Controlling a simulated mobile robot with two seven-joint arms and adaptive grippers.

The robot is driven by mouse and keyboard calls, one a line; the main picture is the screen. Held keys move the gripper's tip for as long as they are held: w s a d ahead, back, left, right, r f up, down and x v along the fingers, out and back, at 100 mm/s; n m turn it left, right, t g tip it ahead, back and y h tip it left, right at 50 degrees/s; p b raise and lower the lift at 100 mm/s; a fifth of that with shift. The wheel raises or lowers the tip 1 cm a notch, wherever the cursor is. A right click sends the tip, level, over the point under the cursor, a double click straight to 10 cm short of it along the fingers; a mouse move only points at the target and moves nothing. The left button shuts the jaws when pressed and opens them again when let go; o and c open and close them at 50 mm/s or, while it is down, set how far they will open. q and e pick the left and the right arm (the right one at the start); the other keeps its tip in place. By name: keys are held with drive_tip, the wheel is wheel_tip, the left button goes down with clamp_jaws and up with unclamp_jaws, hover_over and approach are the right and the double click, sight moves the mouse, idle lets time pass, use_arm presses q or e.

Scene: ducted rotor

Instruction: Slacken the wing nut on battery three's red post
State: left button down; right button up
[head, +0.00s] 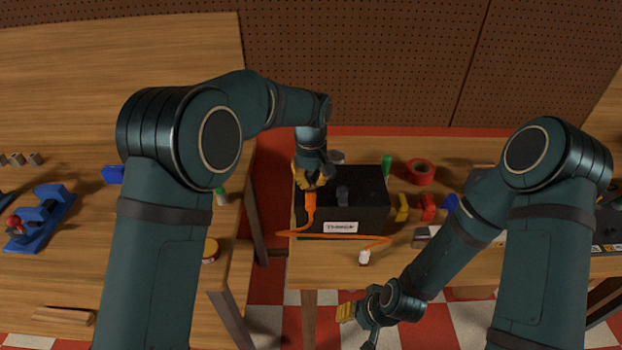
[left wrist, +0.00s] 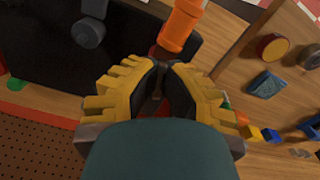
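The battery (head: 350,218) is a black box on the workbench; its front label (head: 341,227) seems to read "THREE". An orange cable lug (head: 309,209) meets its left post and shows in the left wrist view (left wrist: 181,24). My left gripper (head: 313,182) points down at that post. In the left wrist view its yellow fingers (left wrist: 166,68) stand close together with a narrow dark gap. The wing nut is hidden there, so I cannot tell whether they grip it. A dark post (head: 343,193) stands on the battery's right half. My right gripper (head: 358,325) hangs low before the bench, apparently open and empty.
The orange cable (head: 350,237) lies along the battery's front, near a small white-and-orange piece (head: 364,257). Right of the battery are a red tape roll (head: 421,171), a green cylinder (head: 386,164) and yellow (head: 402,208) and red blocks (head: 428,207). A pegboard (head: 370,60) stands behind.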

sight(311, 180)
use_arm(q)
drive_tip(key=shift+f, duration=0.2)
drive_tip(key=c, duration=1.1)
unclamp_jaws()
drive_tip(key=shift+r, duration=0.1)
wheel_tip(311, 180, up, 12)
